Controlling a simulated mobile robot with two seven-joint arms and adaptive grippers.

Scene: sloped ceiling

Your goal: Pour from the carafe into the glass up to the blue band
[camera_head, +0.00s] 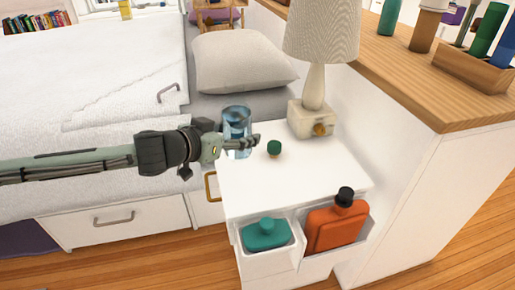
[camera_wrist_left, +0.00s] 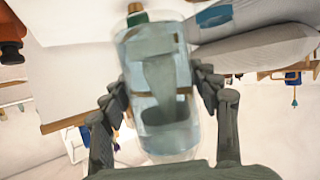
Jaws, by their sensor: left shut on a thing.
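A clear bluish vessel, seemingly the carafe (camera_head: 236,117), is at the left edge of the white nightstand, near the pillow. My left gripper (camera_head: 238,146) comes in from the left and is shut on it, low on its body. In the left wrist view the carafe (camera_wrist_left: 158,75) stands between both dark fingers, with a pale bluish content. I cannot tell whether its base touches the nightstand. No separate glass and no blue band can be made out. My right gripper is out of view.
A small green stopper (camera_head: 274,147) sits on the nightstand (camera_head: 310,178), right of the gripper. A lamp (camera_head: 311,115) stands behind it. A wooden-topped cabinet (camera_head: 405,90) bounds the right. The nightstand's front is clear.

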